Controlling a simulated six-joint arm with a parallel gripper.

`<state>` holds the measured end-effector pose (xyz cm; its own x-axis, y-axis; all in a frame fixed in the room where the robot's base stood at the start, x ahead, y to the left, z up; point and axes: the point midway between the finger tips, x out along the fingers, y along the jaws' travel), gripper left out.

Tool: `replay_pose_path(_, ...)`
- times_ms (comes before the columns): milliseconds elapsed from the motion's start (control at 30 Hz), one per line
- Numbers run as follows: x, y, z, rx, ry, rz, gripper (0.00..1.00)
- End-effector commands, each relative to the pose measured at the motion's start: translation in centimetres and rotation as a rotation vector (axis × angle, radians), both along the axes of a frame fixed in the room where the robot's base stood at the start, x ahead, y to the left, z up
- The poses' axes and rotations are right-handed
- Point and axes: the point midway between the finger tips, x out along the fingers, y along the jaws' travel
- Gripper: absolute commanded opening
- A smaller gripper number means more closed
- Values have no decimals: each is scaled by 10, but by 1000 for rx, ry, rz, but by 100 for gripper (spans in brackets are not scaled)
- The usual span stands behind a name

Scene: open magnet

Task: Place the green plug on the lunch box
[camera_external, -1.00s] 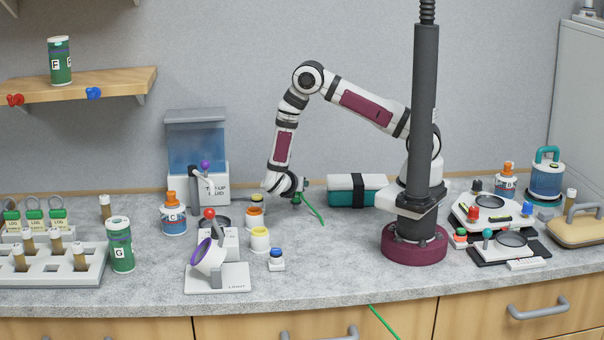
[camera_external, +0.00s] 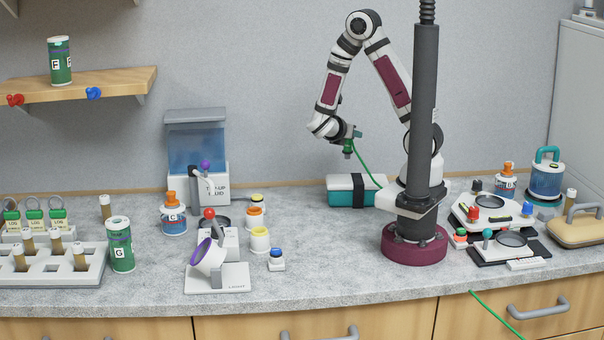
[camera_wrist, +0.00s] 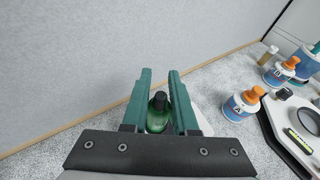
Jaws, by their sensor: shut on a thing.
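My gripper (camera_external: 352,138) is shut on the green plug (camera_external: 348,149) and holds it in the air above the lunch box. A green cord hangs from the plug down to the right. The lunch box (camera_external: 340,197) is teal with a white lid and a dark band, and sits at the back of the counter, left of my base. In the wrist view the green plug (camera_wrist: 158,118) shows between the two teal fingers (camera_wrist: 157,85). The lunch box is not clearly visible there; a pale edge shows right of the fingers.
A dark vertical post (camera_external: 425,110) stands right of the lunch box. Orange-capped bottles, also in the wrist view (camera_wrist: 242,105), and a tray of parts (camera_external: 490,215) are at the right. Yellow- and orange-lidded jars (camera_external: 256,215) stand to the left. Counter in front of the box is clear.

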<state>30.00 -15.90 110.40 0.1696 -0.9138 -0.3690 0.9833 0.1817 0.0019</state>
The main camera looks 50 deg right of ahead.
Motion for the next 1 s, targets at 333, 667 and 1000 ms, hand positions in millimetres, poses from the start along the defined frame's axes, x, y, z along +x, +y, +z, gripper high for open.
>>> replay_pose_path(333,-30,-20,-27,13,13,-184,0)
replay_pose_path(667,-29,-20,-59,16,3,-183,0)
replay_pose_path(1000,-29,-20,-62,16,5,-182,52)
